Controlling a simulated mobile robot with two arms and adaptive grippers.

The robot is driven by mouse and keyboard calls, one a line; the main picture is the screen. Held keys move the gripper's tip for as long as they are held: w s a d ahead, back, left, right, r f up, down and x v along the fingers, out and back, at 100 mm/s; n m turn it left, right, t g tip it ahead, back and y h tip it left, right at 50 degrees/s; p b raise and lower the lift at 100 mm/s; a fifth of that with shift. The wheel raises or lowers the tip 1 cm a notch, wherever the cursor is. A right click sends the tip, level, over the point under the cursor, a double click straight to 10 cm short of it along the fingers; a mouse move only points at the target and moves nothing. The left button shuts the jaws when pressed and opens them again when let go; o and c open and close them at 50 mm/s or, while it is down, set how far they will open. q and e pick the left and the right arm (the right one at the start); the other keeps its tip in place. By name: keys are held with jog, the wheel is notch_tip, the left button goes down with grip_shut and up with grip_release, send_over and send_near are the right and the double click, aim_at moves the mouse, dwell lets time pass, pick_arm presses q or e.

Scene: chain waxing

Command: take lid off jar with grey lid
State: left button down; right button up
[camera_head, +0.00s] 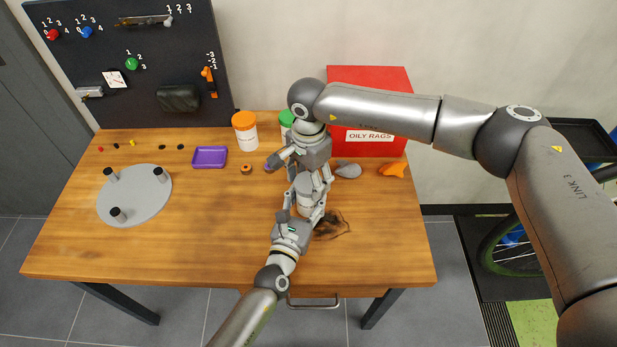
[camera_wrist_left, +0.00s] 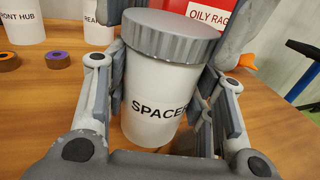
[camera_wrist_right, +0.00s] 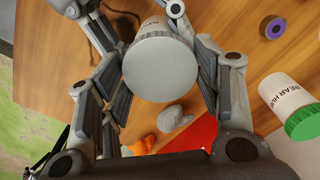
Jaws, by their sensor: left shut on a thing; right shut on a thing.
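The jar with the grey lid (camera_wrist_left: 165,95) is a white jar labelled "SPACE…", the end of the label hidden; it stands upright on the table between my grippers. Its grey ribbed lid (camera_wrist_left: 172,32) sits on top; I cannot tell whether it is loose. My left gripper (camera_head: 306,207) is shut around the jar body from the front. My right gripper (camera_head: 311,180) reaches down from above and is shut on the lid. In the right wrist view the round lid top (camera_wrist_right: 160,68) lies between the right fingers. In the head view the grippers partly hide the jar.
A white jar with an orange lid (camera_head: 245,132) and one with a green lid (camera_head: 287,120) stand behind. The red oily rags box (camera_head: 370,85) is at the back. A purple tray (camera_head: 209,157) and a grey disc (camera_head: 135,195) lie left. The front left table is clear.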

aim_at(308, 182)
dwell(0.4)
jog(key=shift+r, duration=1.1)
jog(key=shift+r, duration=0.1)
jog(key=shift+r, duration=1.9)
pick_arm(q)
jog(key=c, duration=0.6)
grip_release()
jog(key=shift+o, duration=0.2)
